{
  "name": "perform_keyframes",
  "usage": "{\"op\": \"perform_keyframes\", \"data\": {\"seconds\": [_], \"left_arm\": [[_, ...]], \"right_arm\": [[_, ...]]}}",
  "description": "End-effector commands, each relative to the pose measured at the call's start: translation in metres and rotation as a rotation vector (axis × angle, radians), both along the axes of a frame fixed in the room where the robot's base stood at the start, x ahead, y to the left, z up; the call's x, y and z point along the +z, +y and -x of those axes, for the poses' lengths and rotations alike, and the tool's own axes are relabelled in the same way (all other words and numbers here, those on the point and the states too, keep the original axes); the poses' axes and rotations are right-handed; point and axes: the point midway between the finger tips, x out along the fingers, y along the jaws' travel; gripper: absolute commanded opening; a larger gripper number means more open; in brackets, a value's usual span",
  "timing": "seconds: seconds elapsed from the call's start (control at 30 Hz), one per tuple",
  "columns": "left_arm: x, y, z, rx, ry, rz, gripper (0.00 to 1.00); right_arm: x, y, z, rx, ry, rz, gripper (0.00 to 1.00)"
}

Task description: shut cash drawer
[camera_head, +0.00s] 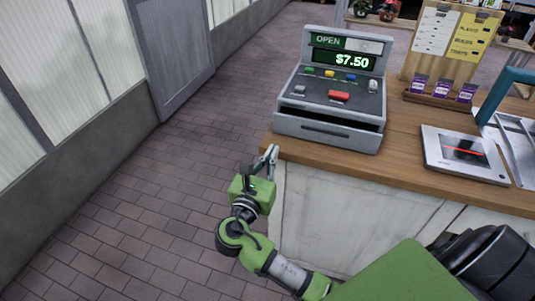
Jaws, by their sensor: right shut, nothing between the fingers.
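The grey cash register (333,90) stands on the near left part of the wooden counter, its display reading $7.50. Its cash drawer (326,135) is at the bottom front and sticks out toward me, with a dark gap above its front panel. My right gripper (270,154) is at the left front corner of the counter, to the left of and below the drawer front. It is shut and empty, and apart from the drawer. My left gripper is not in view.
A scanner plate (464,155) lies on the wooden counter (395,165) right of the register. Small purple packets (442,89) stand in a holder before a price board (446,40). The brick floor (150,200) left of the counter is clear.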

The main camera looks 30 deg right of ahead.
Motion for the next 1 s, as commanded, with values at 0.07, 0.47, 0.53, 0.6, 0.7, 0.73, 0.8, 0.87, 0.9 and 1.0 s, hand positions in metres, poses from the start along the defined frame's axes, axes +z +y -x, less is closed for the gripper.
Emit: {"op": "perform_keyframes", "data": {"seconds": [0.07, 0.47, 0.53, 0.6, 0.7, 0.73, 0.8, 0.87, 0.9, 1.0], "left_arm": [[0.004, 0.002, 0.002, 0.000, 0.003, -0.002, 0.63], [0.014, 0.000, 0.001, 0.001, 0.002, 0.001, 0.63], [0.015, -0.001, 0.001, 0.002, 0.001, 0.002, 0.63], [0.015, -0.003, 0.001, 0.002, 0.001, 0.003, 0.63], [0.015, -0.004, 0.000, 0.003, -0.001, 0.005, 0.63], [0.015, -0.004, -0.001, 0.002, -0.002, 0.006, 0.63], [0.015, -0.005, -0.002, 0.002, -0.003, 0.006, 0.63], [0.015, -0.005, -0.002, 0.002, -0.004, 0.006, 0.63], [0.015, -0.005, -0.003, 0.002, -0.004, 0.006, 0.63], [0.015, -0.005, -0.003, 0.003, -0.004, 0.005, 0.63]], "right_arm": [[0.003, -0.015, -0.012, -0.003, -0.001, 0.004, 0.00], [0.002, -0.068, -0.058, 0.000, -0.001, -0.001, 0.00], [0.001, -0.072, -0.061, 0.001, 0.000, -0.001, 0.00], [0.000, -0.074, -0.063, 0.001, 0.000, -0.001, 0.00], [0.000, -0.075, -0.065, 0.001, 0.000, -0.001, 0.00], [0.000, -0.076, -0.065, 0.001, -0.001, -0.002, 0.00], [0.000, -0.075, -0.065, 0.002, -0.001, -0.002, 0.00], [0.000, -0.075, -0.064, 0.002, -0.001, -0.002, 0.00], [0.000, -0.075, -0.064, 0.001, -0.001, -0.002, 0.00], [0.000, -0.077, -0.066, 0.001, -0.001, -0.001, 0.00]]}}
